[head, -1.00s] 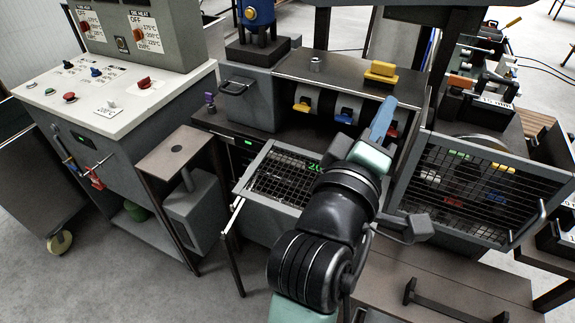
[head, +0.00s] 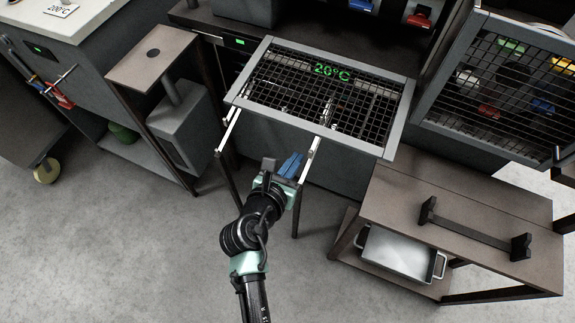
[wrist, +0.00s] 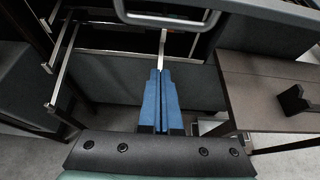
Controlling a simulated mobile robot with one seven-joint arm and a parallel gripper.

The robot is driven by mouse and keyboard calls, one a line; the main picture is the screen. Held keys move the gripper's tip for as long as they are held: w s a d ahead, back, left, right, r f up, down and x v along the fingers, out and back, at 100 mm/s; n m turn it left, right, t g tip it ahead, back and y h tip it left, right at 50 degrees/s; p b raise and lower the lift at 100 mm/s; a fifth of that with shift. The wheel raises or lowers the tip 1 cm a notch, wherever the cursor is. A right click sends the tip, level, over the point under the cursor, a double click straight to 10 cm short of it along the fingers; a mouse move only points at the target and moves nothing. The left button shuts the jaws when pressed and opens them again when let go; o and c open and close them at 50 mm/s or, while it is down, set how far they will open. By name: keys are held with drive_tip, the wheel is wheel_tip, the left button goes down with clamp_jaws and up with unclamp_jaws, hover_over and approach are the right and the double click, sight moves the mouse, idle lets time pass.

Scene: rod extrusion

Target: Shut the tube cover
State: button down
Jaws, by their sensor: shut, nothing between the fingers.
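A grey-framed mesh cover (head: 396,128) lies tilted in the middle of the head view, with a green 20°C display under its mesh. I cannot tell for sure whether it is the tube cover. A second framed mesh panel (head: 436,97) stands at the upper right, with coloured handles behind it. My gripper (head: 291,163) has blue fingers and is shut and empty, below the middle cover's front edge, beside a pale rail (head: 314,148). In the wrist view my shut fingers (wrist: 161,72) point at that rail, below a grey bar (wrist: 170,20). Contact with the rail cannot be told.
A second rail (head: 229,128) sticks out at the left. A brown table (head: 400,205) with a dark bar handle (head: 475,232) stands at the right, a metal pan (head: 398,252) under it. A small brown stand (head: 150,55) is at the left. The floor in front is clear.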

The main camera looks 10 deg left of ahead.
drive_tip(key=w, duration=0.1)
drive_tip(key=w+d+r, duration=0.1)
drive_tip(key=w, duration=0.1)
drive_tip(key=w+r, duration=0.1)
drive_tip(key=shift+w+d, duration=0.2)
drive_tip(key=shift+w, duration=0.05)
drive_tip(key=shift+r+p, duration=0.15)
drive_tip(key=shift+p, duration=0.15)
drive_tip(key=shift+s+r+p, duration=0.15)
drive_tip(key=shift+r+p, duration=0.3)
drive_tip(key=shift+p, duration=0.65)
drive_tip(key=shift+a+r+g+p, duration=0.1)
drive_tip(key=shift+r+g+p, duration=0.25)
drive_tip(key=shift+p, duration=0.3)
